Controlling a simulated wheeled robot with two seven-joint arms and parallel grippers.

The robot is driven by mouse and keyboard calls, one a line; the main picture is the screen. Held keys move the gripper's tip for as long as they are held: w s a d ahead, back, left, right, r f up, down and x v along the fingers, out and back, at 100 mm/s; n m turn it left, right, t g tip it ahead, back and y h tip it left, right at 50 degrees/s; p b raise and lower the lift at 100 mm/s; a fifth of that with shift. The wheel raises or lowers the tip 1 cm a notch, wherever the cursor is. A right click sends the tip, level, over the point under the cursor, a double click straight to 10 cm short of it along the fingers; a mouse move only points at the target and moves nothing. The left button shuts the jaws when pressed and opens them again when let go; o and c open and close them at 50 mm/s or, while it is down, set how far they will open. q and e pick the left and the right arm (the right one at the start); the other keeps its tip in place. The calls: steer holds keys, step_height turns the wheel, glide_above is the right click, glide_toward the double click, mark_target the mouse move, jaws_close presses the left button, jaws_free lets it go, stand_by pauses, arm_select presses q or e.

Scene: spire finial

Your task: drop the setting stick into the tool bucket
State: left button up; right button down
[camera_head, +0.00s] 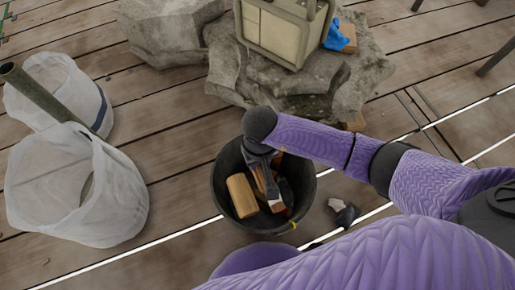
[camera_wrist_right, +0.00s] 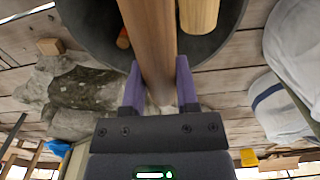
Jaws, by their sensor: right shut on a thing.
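The setting stick (camera_wrist_right: 150,40) is a brown wooden bar, held between the two purple fingers of my right gripper (camera_wrist_right: 159,82) in the right wrist view. In the head view my right gripper (camera_head: 266,172) points down over the mouth of the black tool bucket (camera_head: 219,203); it hides most of the stick. The bucket's dark inner wall also shows in the wrist view (camera_wrist_right: 92,35), around the stick's far part. Whether the stick touches anything inside cannot be told. My left gripper is out of view.
A light wooden handle (camera_head: 242,195) and other tools lie in the bucket. Two white bags (camera_head: 75,190) stand on the plank floor at left, with a dark pole (camera_head: 40,95) leaning there. Broken grey stone (camera_head: 230,65) lies behind the bucket. A small dark-and-grey object (camera_head: 345,213) lies right of it.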

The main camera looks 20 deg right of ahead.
mark_target(259, 170)
step_height(259, 170, down, 5)
steer(key=b, duration=0.3)
steer(key=shift+s+r, duration=0.15)
steer(key=shift+f+b, duration=0.45)
steer(key=shift+r, duration=0.2)
steer(key=shift+c, duration=1.4)
jaws_free()
step_height(259, 170, up, 10)
steer(key=p, duration=0.7)
steer(key=shift+f, duration=0.1)
